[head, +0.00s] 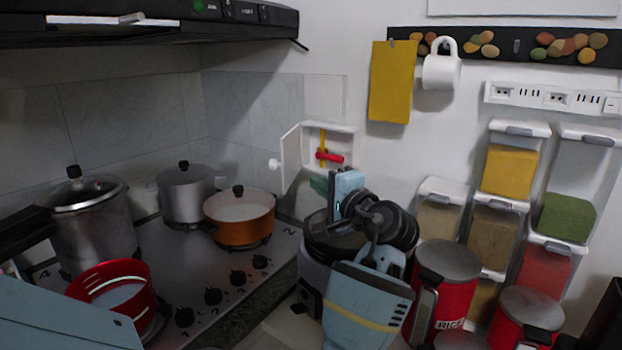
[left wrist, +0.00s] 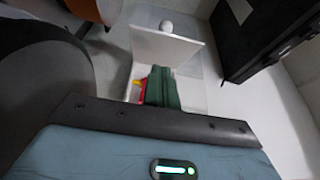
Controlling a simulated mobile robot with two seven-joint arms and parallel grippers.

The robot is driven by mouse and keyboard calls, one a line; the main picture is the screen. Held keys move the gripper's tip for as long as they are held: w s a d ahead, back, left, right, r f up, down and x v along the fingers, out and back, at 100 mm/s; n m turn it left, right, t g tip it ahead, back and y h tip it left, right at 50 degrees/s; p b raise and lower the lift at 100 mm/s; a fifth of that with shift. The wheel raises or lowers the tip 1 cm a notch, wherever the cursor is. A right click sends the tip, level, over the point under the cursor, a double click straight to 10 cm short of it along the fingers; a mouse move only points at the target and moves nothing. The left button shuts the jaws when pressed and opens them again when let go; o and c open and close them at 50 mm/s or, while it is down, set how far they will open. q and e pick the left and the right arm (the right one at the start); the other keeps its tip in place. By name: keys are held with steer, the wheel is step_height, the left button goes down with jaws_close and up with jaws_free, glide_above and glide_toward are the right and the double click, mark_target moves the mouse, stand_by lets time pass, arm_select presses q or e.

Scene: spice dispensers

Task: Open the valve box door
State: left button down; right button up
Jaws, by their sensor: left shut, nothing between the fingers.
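The white valve box (head: 347,143) is on the wall behind the stove's right corner. Its door (head: 291,157), with a round white knob (head: 274,164), stands swung outward to the left. A red valve handle (head: 330,156) and a yellow pipe (head: 323,138) show inside. My left gripper (head: 319,184) is just below and in front of the box, its green fingers shut and empty. In the left wrist view, the fingers (left wrist: 163,88) point toward the box beside the open door (left wrist: 165,46); I cannot tell whether they touch it. My right gripper is not in view.
An orange pan (head: 240,222), a grey pot (head: 186,190) and a large lidded pot (head: 95,225) stand on the stove (head: 200,262). Red canisters (head: 450,290) and wall spice dispensers (head: 510,165) crowd the right. A range hood (head: 150,25) hangs above.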

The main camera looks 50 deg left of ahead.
arm_select(q)
steer(key=p, duration=0.1)
glide_toward(289, 166)
steer(key=a, duration=0.5)
steer(key=shift+w+a+r, duration=0.1)
steer(key=shift+a+r, duration=0.05)
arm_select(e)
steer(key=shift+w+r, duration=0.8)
arm_select(q)
steer(key=shift+w, duration=0.15)
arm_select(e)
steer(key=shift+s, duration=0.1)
